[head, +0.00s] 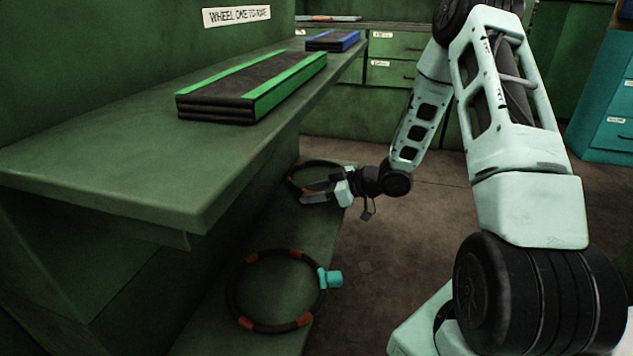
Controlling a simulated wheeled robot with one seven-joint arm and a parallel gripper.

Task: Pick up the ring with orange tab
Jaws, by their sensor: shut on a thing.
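A dark ring (291,181) with reddish-orange patches is at the far end of the low green shelf (229,333). My gripper (312,193) is at this ring, reaching over its near right side, and is shut on it. The gripper covers part of the ring, and I cannot make out an orange tab on it. A second dark ring (232,298) with orange bands lies nearer on the same shelf. A teal tab (331,279) sticks out from its right side.
The green bench top (90,165) overhangs the low shelf on the left. A black stack with green strips (215,95) and a blue-edged one (333,40) lie on it. Green drawers (395,72) stand behind, teal drawers (608,100) at right. The floor (385,270) beside the shelf is clear.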

